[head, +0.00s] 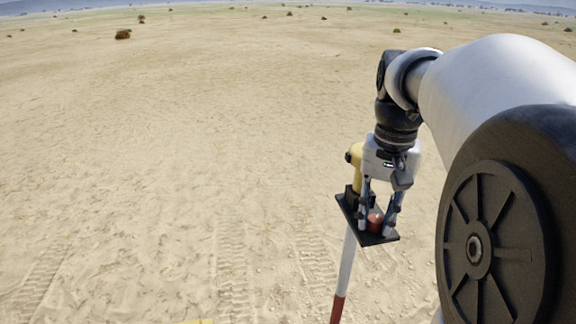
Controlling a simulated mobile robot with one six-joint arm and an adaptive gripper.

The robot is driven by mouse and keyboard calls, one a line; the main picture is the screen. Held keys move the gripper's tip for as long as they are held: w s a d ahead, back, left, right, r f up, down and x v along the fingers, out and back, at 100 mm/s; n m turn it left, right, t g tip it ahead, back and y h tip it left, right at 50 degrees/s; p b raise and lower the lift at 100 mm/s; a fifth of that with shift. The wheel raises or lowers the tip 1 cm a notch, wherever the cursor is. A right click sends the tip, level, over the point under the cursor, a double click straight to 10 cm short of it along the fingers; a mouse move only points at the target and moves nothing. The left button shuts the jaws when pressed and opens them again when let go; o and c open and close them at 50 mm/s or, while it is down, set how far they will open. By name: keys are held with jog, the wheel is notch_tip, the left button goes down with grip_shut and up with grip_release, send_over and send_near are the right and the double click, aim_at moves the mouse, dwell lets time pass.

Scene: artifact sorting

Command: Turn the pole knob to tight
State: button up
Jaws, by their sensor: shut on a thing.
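The pole (346,266), white with a red band at its lower part, stands slightly tilted in the head view, right of the middle. A black plate (369,238) sits at its top, with a yellow device (355,168) at the plate's far left. A small reddish knob (375,219) is on the plate. My gripper (376,222) points down over the plate, with its fingers on both sides of the knob and shut on it. The fingers partly hide the knob. No marking for tight or loose can be read.
Open sandy ground (150,170) with tyre tracks lies all around. A few small bushes (123,34) stand far off. A bit of yellow (196,321) shows at the bottom edge. Free room lies left of the pole.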

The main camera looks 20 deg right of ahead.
aim_at(376, 219)
dwell(0.4)
jog(key=o, duration=1.1)
notch_tip(376, 219, up, 12)
